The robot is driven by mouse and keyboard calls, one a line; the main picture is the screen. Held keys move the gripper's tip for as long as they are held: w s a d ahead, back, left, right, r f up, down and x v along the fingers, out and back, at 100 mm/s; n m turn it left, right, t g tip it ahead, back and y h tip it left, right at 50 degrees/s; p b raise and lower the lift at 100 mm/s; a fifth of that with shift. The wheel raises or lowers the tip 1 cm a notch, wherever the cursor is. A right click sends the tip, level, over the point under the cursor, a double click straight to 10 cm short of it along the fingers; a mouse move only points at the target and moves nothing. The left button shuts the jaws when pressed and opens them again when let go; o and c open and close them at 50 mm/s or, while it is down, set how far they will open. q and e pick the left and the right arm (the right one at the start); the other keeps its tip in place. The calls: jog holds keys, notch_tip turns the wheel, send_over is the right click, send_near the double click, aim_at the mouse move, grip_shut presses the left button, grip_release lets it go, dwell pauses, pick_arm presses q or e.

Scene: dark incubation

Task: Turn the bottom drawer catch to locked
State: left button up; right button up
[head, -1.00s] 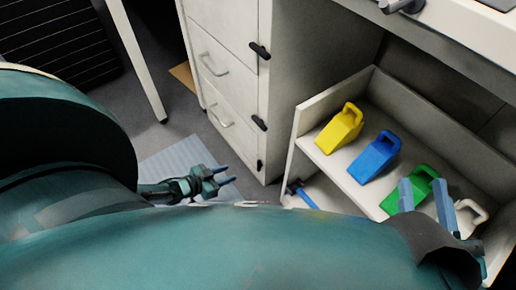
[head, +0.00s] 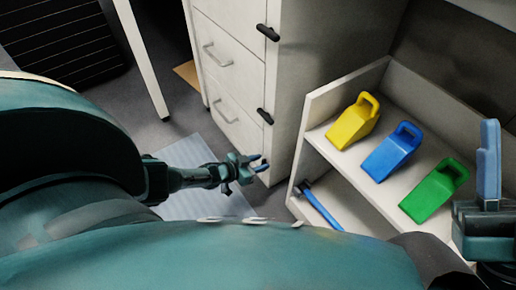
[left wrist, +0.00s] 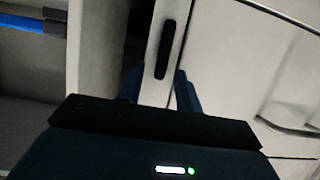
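The white drawer cabinet (head: 225,95) has dark catches on its front right edge. The upper catch (head: 268,32) and the middle catch (head: 265,116) show in the head view; the bottom one is hidden there behind my left gripper (head: 260,164). In the left wrist view a dark, elongated catch (left wrist: 166,48) stands nearly upright, leaning slightly, beside a drawer front. My left gripper (left wrist: 160,80) is open, its fingertips to either side of the catch's lower end; contact cannot be told. My right gripper (head: 487,160) is at the right edge, its opening unclear.
A low shelf (head: 335,98) right of the cabinet holds yellow (head: 353,122), blue (head: 392,152) and green (head: 434,190) scoop-like containers. A blue-handled tool (head: 320,207) leans below. A table leg (head: 142,60) stands left of the cabinet.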

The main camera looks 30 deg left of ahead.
pick_arm(q)
grip_shut()
dwell(0.3)
jog(key=m, duration=0.1)
jog(key=d+m+y, duration=0.1)
jog(key=m+t+y, duration=0.1)
jog(key=m, duration=0.1)
jog(key=shift+s+d+f, duration=0.25)
jog(key=shift+s+d, duration=0.05)
jog(key=shift+s, duration=0.05)
pick_arm(e)
jog(key=shift+w+f+m+h, duration=0.1)
jog(key=shift+f+m+h, duration=0.2)
jog(key=shift+m+h, duration=0.1)
